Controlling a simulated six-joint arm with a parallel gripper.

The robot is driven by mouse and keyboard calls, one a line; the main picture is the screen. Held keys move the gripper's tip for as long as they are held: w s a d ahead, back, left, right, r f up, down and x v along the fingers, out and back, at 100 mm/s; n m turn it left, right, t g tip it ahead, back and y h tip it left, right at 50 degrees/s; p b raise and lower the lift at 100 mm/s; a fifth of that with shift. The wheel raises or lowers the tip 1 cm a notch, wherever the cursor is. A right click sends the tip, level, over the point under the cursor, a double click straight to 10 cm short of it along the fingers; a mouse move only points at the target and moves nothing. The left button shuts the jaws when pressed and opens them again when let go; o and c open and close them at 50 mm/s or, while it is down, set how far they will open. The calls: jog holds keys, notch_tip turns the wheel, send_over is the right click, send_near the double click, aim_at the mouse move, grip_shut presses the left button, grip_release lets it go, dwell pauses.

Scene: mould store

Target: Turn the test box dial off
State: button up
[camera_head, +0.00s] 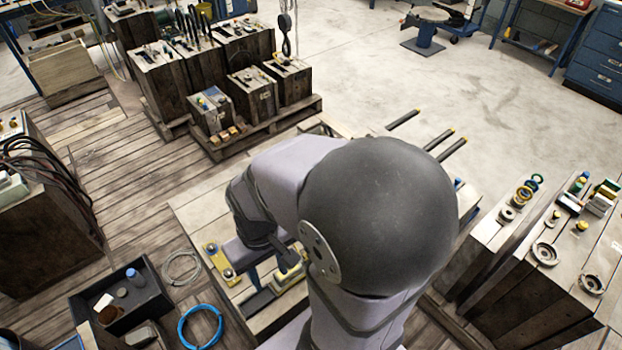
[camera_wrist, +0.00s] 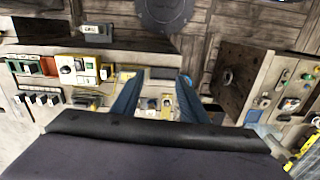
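I cannot clearly tell which item is the test box. In the wrist view, a small white unit with a dark round knob (camera_wrist: 67,69) sits left of my gripper, between red and green parts; it may be the test box and its dial. The knob's setting is too small to read. My gripper (camera_wrist: 158,103) shows as two blue fingers spread apart, with nothing held between them. Small fittings on a pale surface show behind the gap. In the head view my arm hides most of the gripper and the work surface beneath it.
In the head view, a black tray (camera_head: 151,291) and a blue hose coil (camera_head: 201,326) lie at lower left. Wooden-sided mould blocks (camera_head: 254,91) stand on a pallet behind. More blocks with rings and fittings (camera_head: 544,253) stand at right. The concrete floor at upper right is largely clear.

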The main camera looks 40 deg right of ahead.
jog(key=s+d+f+m+g+b, duration=0.25)
jog(key=d+f+b, duration=0.2)
jog(key=f, duration=0.45)
jog(key=w+d+f+m, duration=0.1)
jog(key=d+f, duration=0.1)
jog(key=d, duration=0.3)
jog(key=w+d+f+m+h+b, duration=0.1)
jog(key=w+d+f+m, duration=0.1)
jog(key=d, duration=0.4)
jog(key=w+d+f+m+b, duration=0.1)
jog(key=w+d+f+m, duration=0.1)
jog(key=d+f, duration=0.2)
jog(key=shift+d+f+h, duration=0.2)
jog(key=shift+d+h, duration=0.1)
jog(key=shift+d, duration=0.8)
jog(key=w+d+r+m+h, duration=0.1)
jog(key=w+d+m, duration=0.2)
jog(key=m, duration=0.4)
jog(key=w+d+r+m+t+h, duration=0.1)
jog(key=w+d+r+m, duration=0.1)
jog(key=m, duration=0.4)
jog(key=shift+w+d+r+m+h, duration=0.15)
jog(key=shift+w+d+m+h, duration=0.35)
jog(key=shift+d, duration=0.65)
jog(key=shift+p+x, duration=1.05)
jog(key=shift+x, duration=2.6)
jog(key=shift+w+a, duration=0.1)
jog(key=shift+c, duration=0.4)
